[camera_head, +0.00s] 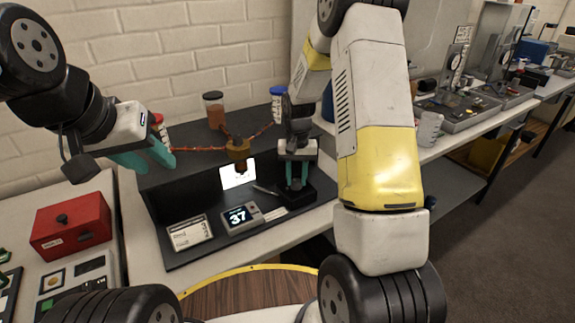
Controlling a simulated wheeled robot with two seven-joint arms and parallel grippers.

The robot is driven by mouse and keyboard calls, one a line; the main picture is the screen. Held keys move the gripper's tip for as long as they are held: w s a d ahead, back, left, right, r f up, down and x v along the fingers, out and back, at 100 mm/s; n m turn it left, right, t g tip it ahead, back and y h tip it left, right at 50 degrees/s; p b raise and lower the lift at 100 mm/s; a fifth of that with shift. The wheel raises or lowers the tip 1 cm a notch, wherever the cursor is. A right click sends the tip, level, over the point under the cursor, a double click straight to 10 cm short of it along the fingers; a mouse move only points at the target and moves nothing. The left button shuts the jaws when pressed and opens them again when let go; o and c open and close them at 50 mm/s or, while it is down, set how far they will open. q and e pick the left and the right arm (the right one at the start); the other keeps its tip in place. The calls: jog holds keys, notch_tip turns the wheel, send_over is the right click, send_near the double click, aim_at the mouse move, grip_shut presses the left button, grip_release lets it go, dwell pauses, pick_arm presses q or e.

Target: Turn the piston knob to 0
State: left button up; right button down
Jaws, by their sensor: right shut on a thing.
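My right gripper (297,182) points down with its teal fingers over a small black block (304,199) at the right end of the dark apparatus. It is shut on what appears to be the piston knob, which the fingers mostly hide. A small display (240,218) in front of the apparatus reads 37. My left gripper (150,160) hangs at the left end of the apparatus, clear of the knob. Its teal fingers lie close together from this angle, so I cannot tell their opening.
The dark apparatus (188,183) carries a brass-coloured fitting (237,148), reddish tubing and an orange-brown jar (214,108). A red box (71,226) stands at the left.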

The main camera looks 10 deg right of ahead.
aim_at(296, 181)
jog(key=n, duration=0.5)
jog(key=shift+n, duration=2.5)
jog(key=shift+w, duration=0.1)
jog(key=c, duration=1.1)
grip_release()
jog(key=shift+o, duration=0.2)
jog(key=shift+r, duration=0.1)
notch_tip(296, 181, up, 7)
jog(key=shift+r, duration=0.35)
